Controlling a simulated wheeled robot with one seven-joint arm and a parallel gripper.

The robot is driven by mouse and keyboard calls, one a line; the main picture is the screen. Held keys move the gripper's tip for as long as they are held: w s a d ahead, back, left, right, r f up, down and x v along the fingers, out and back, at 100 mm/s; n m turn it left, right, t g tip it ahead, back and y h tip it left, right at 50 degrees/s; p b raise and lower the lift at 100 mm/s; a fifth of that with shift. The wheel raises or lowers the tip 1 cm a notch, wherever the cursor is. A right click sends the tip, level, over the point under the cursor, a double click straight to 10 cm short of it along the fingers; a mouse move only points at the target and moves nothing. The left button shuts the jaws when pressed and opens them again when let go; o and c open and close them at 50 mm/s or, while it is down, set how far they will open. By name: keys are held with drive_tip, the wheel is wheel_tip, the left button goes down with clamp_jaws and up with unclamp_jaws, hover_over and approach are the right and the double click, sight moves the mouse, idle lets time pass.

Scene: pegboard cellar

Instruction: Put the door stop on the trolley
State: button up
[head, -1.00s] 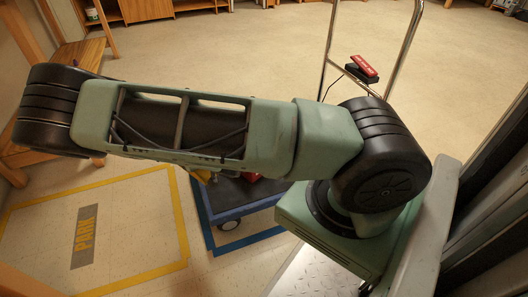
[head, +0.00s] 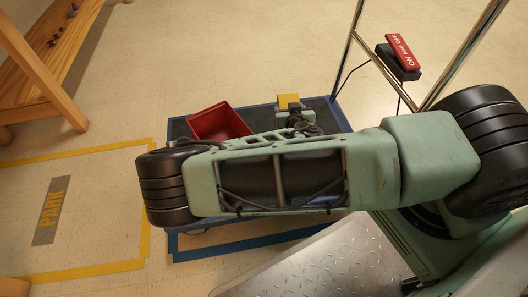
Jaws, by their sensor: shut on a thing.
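The trolley (head: 178,128) is a low platform with a dark deck and a blue rim, in the middle of the head view. My arm lies across its near part and hides much of the deck. My gripper (head: 290,107) is over the far right part of the deck, shut on a small yellow block, which I take as the door stop (head: 289,99). I cannot tell whether the block touches the deck or is held above it.
An open red bin (head: 219,122) stands on the deck, left of my gripper. A chrome handle frame (head: 350,45) rises at the right, near a red-and-black ON/OFF sign (head: 400,58). A wooden bench (head: 35,65) is at upper left. Yellow-taped PARK floor (head: 95,215) is clear.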

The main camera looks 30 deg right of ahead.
drive_tip(key=s+d+m+g+h+b, duration=0.3)
drive_tip(key=d+m+g+h+b, duration=0.3)
drive_tip(key=m+h+b, duration=0.15)
drive_tip(key=shift+m+y, duration=0.25)
drive_tip(key=shift+y, duration=0.1)
drive_tip(key=f+b, duration=0.2)
drive_tip(key=f, duration=0.1)
drive_tip(key=f+b, duration=0.2)
drive_tip(key=f, duration=0.1)
drive_tip(key=f+b, duration=0.2)
drive_tip(key=f, duration=0.1)
drive_tip(key=shift+w+d+f, duration=0.2)
drive_tip(key=shift+w+f, duration=0.05)
drive_tip(key=o, duration=1.3)
drive_tip(key=shift+o, duration=0.2)
drive_tip(key=shift+s+a+r+p, duration=0.1)
drive_tip(key=shift+a+r+p, duration=0.1)
drive_tip(key=shift+a+p, duration=0.15)
drive_tip(key=p+v, duration=0.3)
drive_tip(key=v, duration=0.3)
drive_tip(key=shift+r+p, duration=0.1)
drive_tip(key=shift+p, duration=0.3)
drive_tip(key=shift+s+a, duration=0.25)
drive_tip(key=shift+a, duration=0.05)
